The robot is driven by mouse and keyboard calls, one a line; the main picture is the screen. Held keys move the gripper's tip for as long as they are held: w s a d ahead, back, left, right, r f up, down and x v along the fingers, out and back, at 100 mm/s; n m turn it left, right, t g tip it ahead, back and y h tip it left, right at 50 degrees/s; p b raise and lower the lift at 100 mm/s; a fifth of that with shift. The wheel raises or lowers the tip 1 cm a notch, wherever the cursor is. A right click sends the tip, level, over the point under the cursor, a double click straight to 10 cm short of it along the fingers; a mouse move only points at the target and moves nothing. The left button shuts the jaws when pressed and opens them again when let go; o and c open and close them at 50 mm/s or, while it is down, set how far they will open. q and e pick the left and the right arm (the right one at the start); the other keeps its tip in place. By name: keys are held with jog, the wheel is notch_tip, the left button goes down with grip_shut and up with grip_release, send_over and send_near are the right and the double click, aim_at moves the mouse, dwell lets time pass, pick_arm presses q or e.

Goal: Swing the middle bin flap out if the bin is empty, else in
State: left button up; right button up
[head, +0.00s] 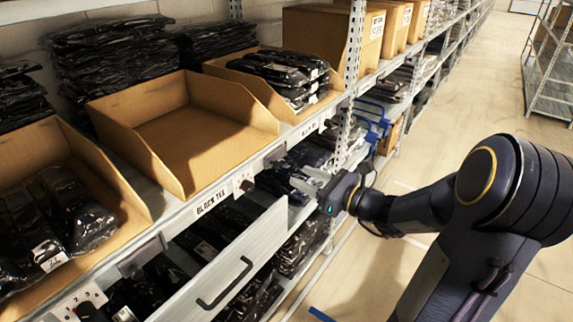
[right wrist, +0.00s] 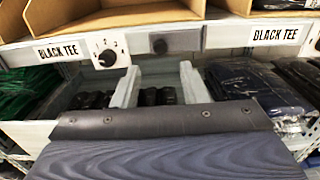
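The middle cardboard bin (head: 190,125) on the upper shelf is empty, its brown floor bare. A "BLACK TEE" label (head: 212,200) is on the shelf edge below it. I cannot tell for certain which plate is the middle bin's flap. My right gripper (head: 312,184) is in front of the shelving, below the edge; its pale fingers are apart and empty (right wrist: 160,88). My left gripper is out of view.
The left bin (head: 95,150) and right bin (head: 262,85) hold black bagged garments. A white drawer front (head: 225,265) with a dark handle juts out below the edge. A numbered dial (right wrist: 107,57) is beside the label. The aisle floor (head: 430,100) is clear.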

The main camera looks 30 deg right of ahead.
aim_at(278, 166)
jog(key=x, duration=0.7)
jog(key=shift+w+a, duration=0.1)
jog(key=shift+w, duration=0.25)
jog(key=shift+c, duration=0.2)
grip_shut()
